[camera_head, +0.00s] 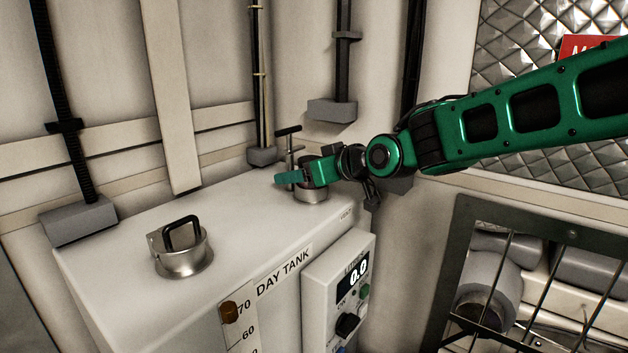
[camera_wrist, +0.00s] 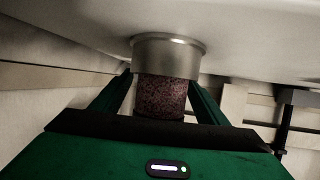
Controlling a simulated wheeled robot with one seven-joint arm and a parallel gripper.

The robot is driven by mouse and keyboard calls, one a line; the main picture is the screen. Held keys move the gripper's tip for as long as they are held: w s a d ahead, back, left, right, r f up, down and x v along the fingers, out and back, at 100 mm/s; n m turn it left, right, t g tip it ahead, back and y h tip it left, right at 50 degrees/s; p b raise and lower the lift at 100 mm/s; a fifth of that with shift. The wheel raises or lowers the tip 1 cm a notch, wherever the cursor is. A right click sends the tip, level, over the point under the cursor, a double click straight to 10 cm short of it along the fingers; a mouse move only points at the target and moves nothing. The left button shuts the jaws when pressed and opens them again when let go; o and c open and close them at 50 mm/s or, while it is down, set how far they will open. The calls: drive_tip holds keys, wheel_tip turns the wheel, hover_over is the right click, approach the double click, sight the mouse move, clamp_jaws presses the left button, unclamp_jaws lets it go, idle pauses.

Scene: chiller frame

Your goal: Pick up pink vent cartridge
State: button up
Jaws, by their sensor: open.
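The vent cartridge (camera_wrist: 162,97) is a speckled, dark pinkish cylinder in the wrist view. It sits in a round metal collar (camera_wrist: 168,52) on the tank top; the wrist picture appears upside down. My gripper (camera_wrist: 162,90) is open, with one green finger on each side of the cartridge. I cannot tell whether either finger touches it. In the head view, my gripper (camera_head: 296,177) is at the collar (camera_head: 311,195) near the tank's back right corner, and it mostly hides the cartridge.
The day tank (camera_head: 120,245) has a second metal collar (camera_head: 183,262) with a black handle at its front left. A T-handled post (camera_head: 289,150) stands close behind my gripper. A control box (camera_head: 338,285) is on the tank's front. The tank top between the collars is clear.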

drive_tip(key=shift+c, duration=0.6)
drive_tip(key=c, duration=1.1)
drive_tip(key=shift+r, duration=0.1)
